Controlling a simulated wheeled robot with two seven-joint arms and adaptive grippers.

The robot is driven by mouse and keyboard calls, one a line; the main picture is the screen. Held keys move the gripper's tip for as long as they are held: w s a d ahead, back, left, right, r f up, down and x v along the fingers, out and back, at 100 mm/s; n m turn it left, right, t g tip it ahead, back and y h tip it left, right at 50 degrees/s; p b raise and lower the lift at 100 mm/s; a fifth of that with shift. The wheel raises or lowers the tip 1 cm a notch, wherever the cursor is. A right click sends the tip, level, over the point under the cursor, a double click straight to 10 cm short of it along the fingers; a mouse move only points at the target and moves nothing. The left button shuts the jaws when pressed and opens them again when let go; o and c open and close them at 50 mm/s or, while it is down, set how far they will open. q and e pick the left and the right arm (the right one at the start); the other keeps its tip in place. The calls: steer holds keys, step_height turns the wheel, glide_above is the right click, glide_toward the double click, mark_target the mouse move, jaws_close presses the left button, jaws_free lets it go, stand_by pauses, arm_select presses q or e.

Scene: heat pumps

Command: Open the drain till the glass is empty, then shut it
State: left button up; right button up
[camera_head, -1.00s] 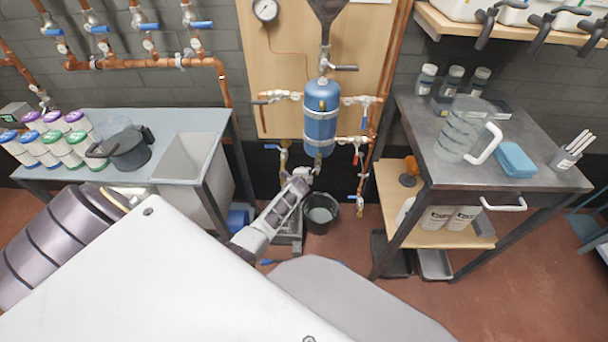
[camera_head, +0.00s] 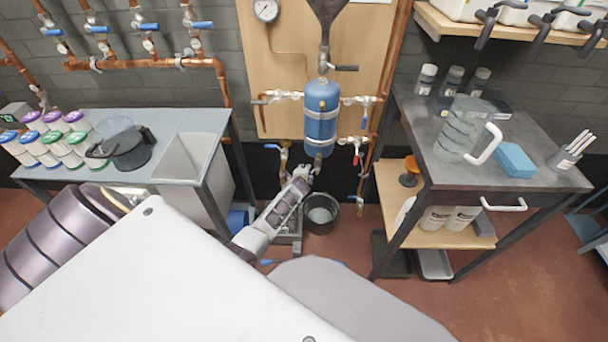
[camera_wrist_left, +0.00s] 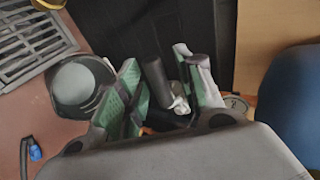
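A blue cylinder (camera_head: 320,120) hangs upright on the wooden wall board, with a metal fitting (camera_head: 318,163) at its lower end. Part of a blue surface (camera_wrist_left: 292,95) also shows at the right of the wrist view. My left gripper (camera_head: 303,178) is just below and left of that fitting. In the wrist view its green-padded fingers (camera_wrist_left: 165,85) are spread, with a dark cylindrical part (camera_wrist_left: 157,80) and a pale metal part (camera_wrist_left: 179,98) between them; I cannot tell whether they touch. A dark bucket (camera_head: 320,225) stands on the floor below. The glass's liquid level cannot be made out. My right gripper is out of view.
A grey-topped bench (camera_head: 540,178) with a clear jug (camera_head: 462,128) stands at the right. A table (camera_head: 192,122) with a sink and several canisters stands at the left. Copper pipes and valves (camera_head: 355,150) flank the cylinder. The floor in front of the right bench is clear.

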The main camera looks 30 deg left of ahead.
arm_select(q)
steer(key=shift+s+r, duration=0.1)
steer(key=shift+s, duration=0.1)
steer(key=v, duration=1.1)
steer(key=shift+s+d+r, duration=0.15)
steer(key=shift+s+d, duration=0.05)
stand_by(0.7)
stand_by(0.7)
